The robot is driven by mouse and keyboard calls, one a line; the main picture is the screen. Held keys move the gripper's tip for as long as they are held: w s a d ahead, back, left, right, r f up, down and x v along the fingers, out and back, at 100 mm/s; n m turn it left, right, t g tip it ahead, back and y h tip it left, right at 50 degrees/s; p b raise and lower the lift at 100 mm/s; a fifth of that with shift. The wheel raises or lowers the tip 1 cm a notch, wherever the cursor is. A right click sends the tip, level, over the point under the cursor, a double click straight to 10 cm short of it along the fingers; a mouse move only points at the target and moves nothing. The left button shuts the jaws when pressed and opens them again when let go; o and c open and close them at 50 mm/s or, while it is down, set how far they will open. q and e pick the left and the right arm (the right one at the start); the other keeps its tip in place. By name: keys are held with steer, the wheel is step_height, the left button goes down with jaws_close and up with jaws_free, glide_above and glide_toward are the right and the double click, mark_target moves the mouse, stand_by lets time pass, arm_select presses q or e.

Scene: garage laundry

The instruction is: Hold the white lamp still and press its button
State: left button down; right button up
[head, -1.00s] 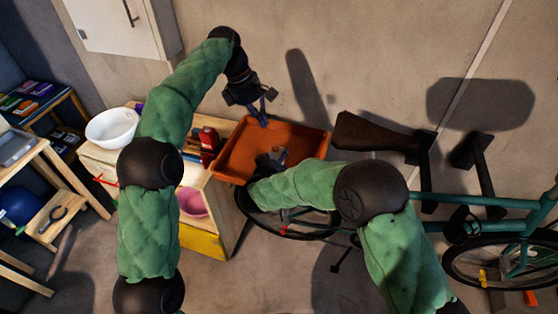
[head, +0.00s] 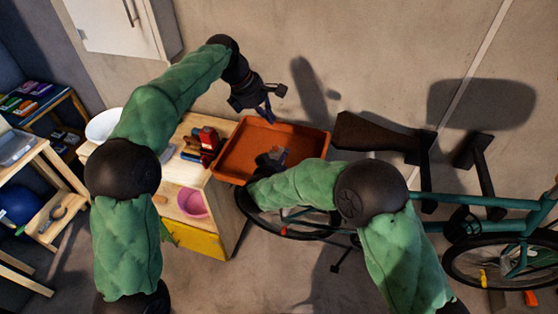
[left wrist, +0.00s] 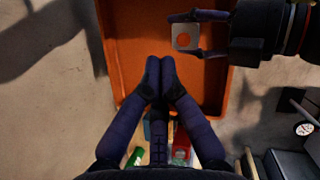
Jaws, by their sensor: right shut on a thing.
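The white lamp (left wrist: 185,37) shows in the left wrist view as a small pale square with an orange-tan round middle. It is between the fingers of my right gripper (left wrist: 197,36), which is shut on it over the orange tray (left wrist: 125,20). In the head view my right gripper (head: 270,157) is low at the tray, partly behind my forearm, and the lamp cannot be made out. My left gripper (head: 269,116) is above the tray's back edge. In the left wrist view its fingertips (left wrist: 160,62) are together and empty, apart from the lamp, below and left of it.
A white bowl (head: 103,124) is at the left, partly behind my left arm. A teal bicycle (head: 510,203) stands at the right. The wall is behind the tray.

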mark_target(274, 149)
arm_select(q)
steer(key=shift+s+d+f+n+t+h, duration=0.3)
steer(key=shift+f+n+t, duration=0.55)
steer(key=shift+f+n, duration=0.45)
steer(key=shift+s+d+f+n+t+h, duration=0.3)
steer(key=shift+f+n+t, duration=0.5)
steer(key=shift+f+n, duration=0.5)
steer(key=shift+s+d+f+n+t+h, duration=0.2)
steer(key=shift+s+f+n+t, duration=0.15)
steer(key=shift+f+n+t, duration=0.9)
steer(key=shift+n+g, duration=0.25)
steer(key=shift+g, duration=0.15)
steer(key=shift+f, duration=0.2)
steer(key=shift+f, duration=0.45)
steer(key=shift+r, duration=0.9)
